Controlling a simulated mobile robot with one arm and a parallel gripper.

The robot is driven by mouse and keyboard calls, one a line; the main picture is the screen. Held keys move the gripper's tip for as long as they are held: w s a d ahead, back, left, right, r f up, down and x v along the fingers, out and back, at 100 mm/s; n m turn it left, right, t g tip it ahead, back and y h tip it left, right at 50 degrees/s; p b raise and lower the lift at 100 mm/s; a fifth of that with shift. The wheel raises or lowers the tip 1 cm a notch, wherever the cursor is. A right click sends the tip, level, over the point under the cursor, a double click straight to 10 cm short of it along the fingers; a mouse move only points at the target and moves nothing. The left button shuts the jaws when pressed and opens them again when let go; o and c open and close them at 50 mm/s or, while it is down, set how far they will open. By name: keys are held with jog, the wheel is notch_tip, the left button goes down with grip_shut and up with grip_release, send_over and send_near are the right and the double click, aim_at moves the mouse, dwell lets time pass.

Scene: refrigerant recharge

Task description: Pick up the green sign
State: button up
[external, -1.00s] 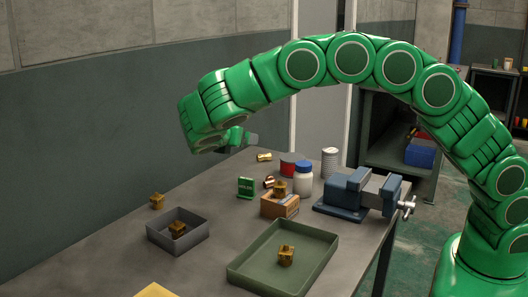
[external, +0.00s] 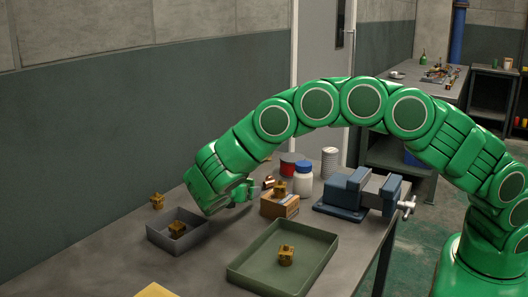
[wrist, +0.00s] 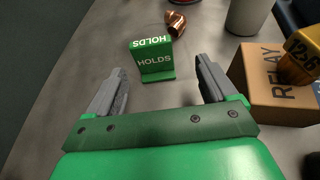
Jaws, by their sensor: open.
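The green sign (wrist: 153,60) stands upright on the table in the wrist view, with the word HOLDS on its face and top. It is ahead of my gripper (wrist: 160,82), roughly centred between the two grey fingers and a little beyond their tips. My gripper is open and empty, low over the table.
A cardboard relay box (wrist: 272,85) with a brass part on it stands close to the right finger. A copper elbow (wrist: 176,22) lies behind the sign. A grey bin (external: 160,240), a green tray (external: 250,279), a white jar (external: 303,182) and a blue vise (external: 345,192) are on the table.

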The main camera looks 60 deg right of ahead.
jog(key=shift+w+x, duration=0.2)
jog(key=shift+x, duration=1.25)
jog(key=shift+w+x, duration=0.2)
jog(key=shift+x, duration=1.3)
jog(key=shift+r, duration=0.25)
jog(key=c, duration=1.1)
